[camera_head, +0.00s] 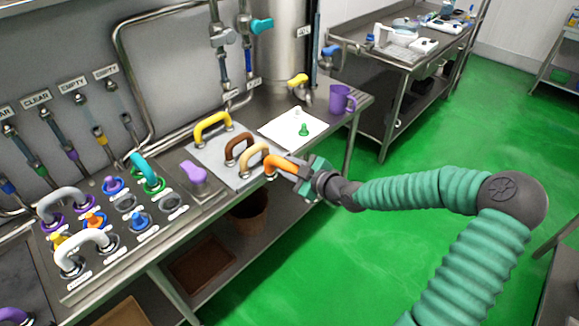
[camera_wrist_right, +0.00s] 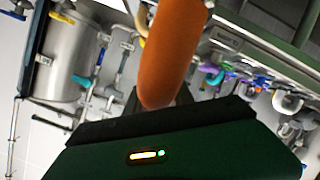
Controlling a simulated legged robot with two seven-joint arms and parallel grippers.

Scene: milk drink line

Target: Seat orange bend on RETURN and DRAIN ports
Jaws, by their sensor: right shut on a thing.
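The orange bend (camera_head: 279,163) is at the front right end of a row of bends on a grey rack plate (camera_head: 208,157). My right gripper (camera_head: 303,174) is shut on its right side, and the bend's left end stands at the plate's edge. I cannot tell whether it is lifted. In the right wrist view the orange bend (camera_wrist_right: 170,50) rises large from between the jaws. The port panel (camera_head: 85,284) is at the left with several ports, some capped or carrying bends. Its small labels are too blurred to pick out RETURN and DRAIN. My left gripper is out of view.
Yellow (camera_head: 212,122), brown (camera_head: 238,146) and tan (camera_head: 254,156) bends stand close beside the orange one. A purple object (camera_head: 193,172) lies between rack and panel. A white sheet (camera_head: 284,131) and a purple mug (camera_head: 341,99) are behind. White bends (camera_head: 84,240) and a teal bend (camera_head: 146,168) occupy panel ports.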

